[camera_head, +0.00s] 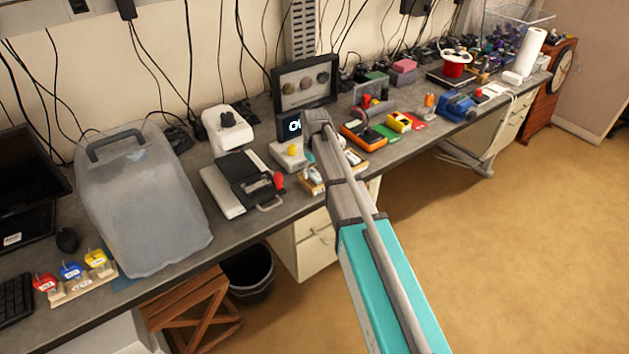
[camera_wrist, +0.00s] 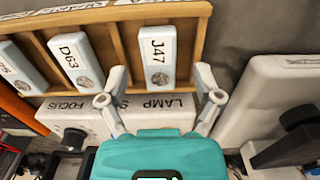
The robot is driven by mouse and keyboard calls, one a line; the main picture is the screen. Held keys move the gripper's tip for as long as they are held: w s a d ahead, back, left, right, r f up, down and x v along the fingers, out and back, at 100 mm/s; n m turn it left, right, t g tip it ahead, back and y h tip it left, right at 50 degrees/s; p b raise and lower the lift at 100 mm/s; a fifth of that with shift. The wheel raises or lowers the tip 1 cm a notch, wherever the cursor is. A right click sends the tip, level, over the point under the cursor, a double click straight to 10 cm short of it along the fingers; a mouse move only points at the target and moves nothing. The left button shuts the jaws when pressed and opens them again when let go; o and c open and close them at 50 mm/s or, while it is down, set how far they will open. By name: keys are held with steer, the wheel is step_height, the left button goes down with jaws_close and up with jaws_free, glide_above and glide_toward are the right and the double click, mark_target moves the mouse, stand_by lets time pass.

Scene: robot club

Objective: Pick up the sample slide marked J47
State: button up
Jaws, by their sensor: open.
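The sample slide marked J47 (camera_wrist: 158,58) is a pale slide with a round grey spot, standing in a slot of a wooden rack (camera_wrist: 105,48) in the wrist view. My gripper (camera_wrist: 160,88) is open and empty, with one finger to each side of J47's lower end. I cannot tell how far above the slide the fingertips are. Slide D63 (camera_wrist: 75,60) stands to the left of J47, with another slide (camera_wrist: 18,68) at the left edge. In the head view my arm hides much of the rack (camera_head: 311,187).
A white box labelled FOCUS and LAMP (camera_wrist: 72,121) lies close beside the rack. A pale device (camera_wrist: 262,105) stands to the right in the wrist view. The head view shows a black-and-white case (camera_head: 240,180) and an orange meter (camera_head: 361,136) on the crowded bench.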

steer(key=shift+f+b, duration=0.3)
steer(key=shift+f, duration=0.2)
steer(key=shift+c, duration=0.3)
jaws_close()
